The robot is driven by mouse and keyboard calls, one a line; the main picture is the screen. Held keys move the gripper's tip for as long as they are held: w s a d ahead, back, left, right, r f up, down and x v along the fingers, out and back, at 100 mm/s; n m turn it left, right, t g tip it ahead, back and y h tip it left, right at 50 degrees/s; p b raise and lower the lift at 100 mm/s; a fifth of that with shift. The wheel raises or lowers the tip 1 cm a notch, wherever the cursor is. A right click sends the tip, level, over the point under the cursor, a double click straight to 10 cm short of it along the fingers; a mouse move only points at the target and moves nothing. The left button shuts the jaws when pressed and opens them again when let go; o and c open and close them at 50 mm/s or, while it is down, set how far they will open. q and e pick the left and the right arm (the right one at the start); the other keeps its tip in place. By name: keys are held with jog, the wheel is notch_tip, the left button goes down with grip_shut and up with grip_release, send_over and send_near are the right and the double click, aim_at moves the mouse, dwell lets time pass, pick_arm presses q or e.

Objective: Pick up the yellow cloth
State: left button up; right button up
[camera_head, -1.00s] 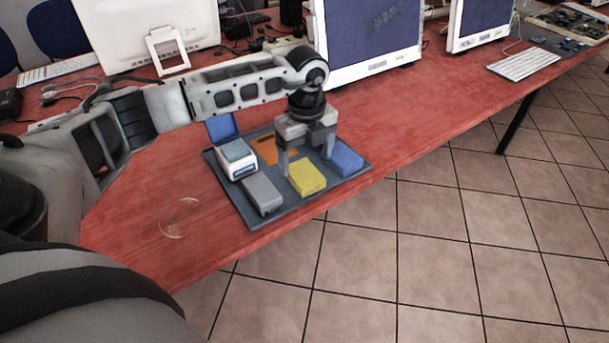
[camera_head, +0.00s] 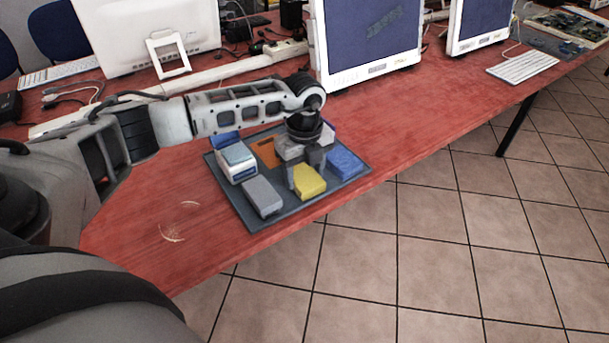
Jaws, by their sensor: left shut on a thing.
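The yellow cloth (camera_head: 310,183) is a folded block lying on a dark grey tray (camera_head: 285,213) near the table's front edge. My left gripper (camera_head: 306,172) points down over it, with its fingers at the cloth's left and right sides. It is shut on the cloth, which still appears to rest on the tray. The fingers cover part of the cloth's back edge. My right gripper is not in view.
On the tray, a grey block (camera_head: 262,196) lies left of the cloth and a blue folded block (camera_head: 345,161) right of it. A white and light-blue box (camera_head: 238,160) and an orange piece (camera_head: 264,151) lie behind. Monitors (camera_head: 368,40) stand at the back. The red table (camera_head: 420,125) is clear to the right.

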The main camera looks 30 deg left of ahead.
aim_at(305, 175)
pick_arm(q)
jog(key=shift+r, duration=0.45)
notch_tip(305, 175, up, 2)
jog(key=shift+r, duration=0.2)
jog(key=s+d+r, duration=0.3)
jog(key=s+r, duration=0.6)
jog(key=s, duration=0.4)
jog(key=shift+s+d+r+b, duration=0.15)
jog(key=shift+s+r+b, duration=0.15)
jog(key=shift+r+b, duration=0.1)
jog(key=shift+o, duration=0.5)
